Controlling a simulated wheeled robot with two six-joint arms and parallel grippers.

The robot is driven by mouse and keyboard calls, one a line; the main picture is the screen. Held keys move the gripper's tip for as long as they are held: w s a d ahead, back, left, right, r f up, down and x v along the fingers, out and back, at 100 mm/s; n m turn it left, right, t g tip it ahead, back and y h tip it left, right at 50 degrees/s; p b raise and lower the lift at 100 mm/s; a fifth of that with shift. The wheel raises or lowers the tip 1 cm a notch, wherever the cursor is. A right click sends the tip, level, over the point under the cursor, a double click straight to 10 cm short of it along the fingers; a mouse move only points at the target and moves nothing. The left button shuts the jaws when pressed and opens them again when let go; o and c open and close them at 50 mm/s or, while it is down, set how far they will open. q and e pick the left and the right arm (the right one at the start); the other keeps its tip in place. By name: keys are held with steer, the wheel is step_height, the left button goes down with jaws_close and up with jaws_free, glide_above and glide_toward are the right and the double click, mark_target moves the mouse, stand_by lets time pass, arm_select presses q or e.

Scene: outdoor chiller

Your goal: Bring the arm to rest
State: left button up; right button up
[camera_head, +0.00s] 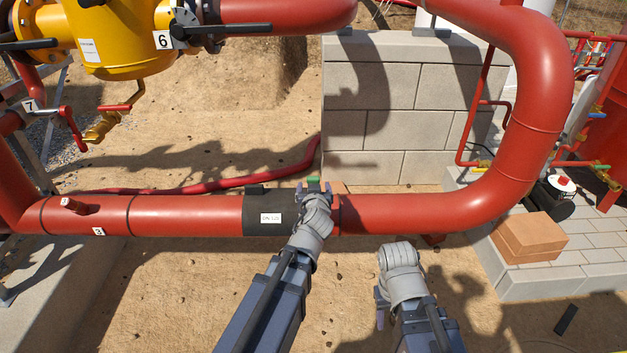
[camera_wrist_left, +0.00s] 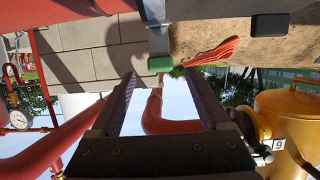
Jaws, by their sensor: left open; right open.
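My left arm reaches up from the bottom middle in the head view, its wrist in front of the red horizontal pipe (camera_head: 185,214). In the left wrist view my left gripper (camera_wrist_left: 160,85) is open, with nothing between its two dark fingers.
A black sleeve (camera_head: 263,222) with a white label is on the pipe. A concrete block wall (camera_head: 410,110) stands behind. Brown bricks (camera_head: 528,238) sit on paving at the right. A yellow vessel (camera_head: 122,40) is at the upper left.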

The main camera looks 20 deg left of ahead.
arm_select(q)
steer(key=shift+v, duration=1.1)
steer(key=s+d+f+m+g+h, duration=0.1)
steer(key=s+d+f+m+g, duration=0.1)
steer(key=s+d+f+g, duration=0.4)
steer(key=s+d+f+m+g+h, duration=0.1)
steer(key=s+d+f+m+g, duration=0.2)
steer(key=s, duration=0.6)
steer(key=s+d+f+m+g, duration=0.2)
steer(key=s+d+f+g, duration=0.15)
steer(key=s+f, duration=0.3)
step_height(320, 180, up, 34)
steer(key=s+g+p, duration=0.1)
steer(key=s+p, duration=0.1)
steer(key=p, duration=3.1)
steer(key=shift+d+h+p, duration=0.15)
steer(key=shift+h+p, duration=0.25)
